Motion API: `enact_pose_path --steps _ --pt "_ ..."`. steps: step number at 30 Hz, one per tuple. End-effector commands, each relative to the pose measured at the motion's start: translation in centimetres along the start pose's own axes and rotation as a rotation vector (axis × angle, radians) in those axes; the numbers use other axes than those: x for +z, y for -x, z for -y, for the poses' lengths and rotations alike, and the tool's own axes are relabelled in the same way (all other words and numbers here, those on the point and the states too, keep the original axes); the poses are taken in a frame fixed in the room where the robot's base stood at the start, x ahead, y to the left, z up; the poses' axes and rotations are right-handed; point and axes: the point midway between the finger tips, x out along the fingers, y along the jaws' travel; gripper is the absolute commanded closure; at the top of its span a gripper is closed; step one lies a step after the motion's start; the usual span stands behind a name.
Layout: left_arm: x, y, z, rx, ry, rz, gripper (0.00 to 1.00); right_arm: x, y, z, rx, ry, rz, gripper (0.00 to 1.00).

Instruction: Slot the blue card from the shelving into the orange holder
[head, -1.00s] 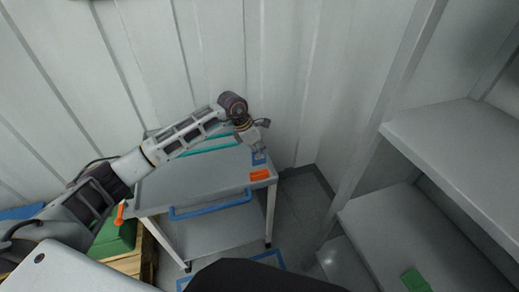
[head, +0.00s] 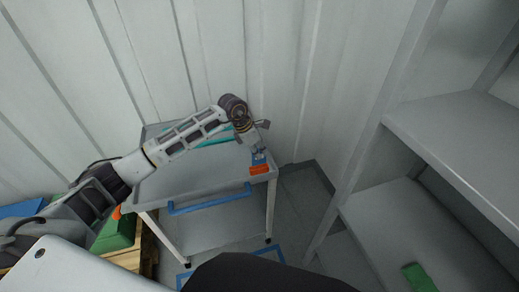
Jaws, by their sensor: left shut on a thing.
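The blue card (head: 259,158) is in my left gripper (head: 257,149), above the right end of a grey cart. The gripper is shut on the card's upper part and points down. The orange holder (head: 259,170) sits at the cart top's front right corner. The card's lower edge shows just above or behind the holder in the picture; I cannot tell whether it is inside the slot. My right gripper is not in view.
The grey cart (head: 180,187) has a blue handle (head: 209,200) along its front. A teal item (head: 216,139) lies at its back. Grey shelving (head: 455,135) stands at the right with a green block (head: 419,278) on a lower shelf. A green box (head: 115,237) is at lower left.

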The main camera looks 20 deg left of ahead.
Motion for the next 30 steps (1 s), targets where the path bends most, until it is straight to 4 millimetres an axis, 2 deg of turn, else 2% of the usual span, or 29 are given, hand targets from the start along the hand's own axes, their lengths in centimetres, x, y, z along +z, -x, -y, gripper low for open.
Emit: enact_pose_path --steps 11,30 --pt "-0.6 -1.4 0.0 0.000 0.001 0.000 1.00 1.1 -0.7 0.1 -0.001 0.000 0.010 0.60" --pt "-1.5 -3.5 0.0 0.000 0.000 -0.001 1.00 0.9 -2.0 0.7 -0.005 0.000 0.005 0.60"
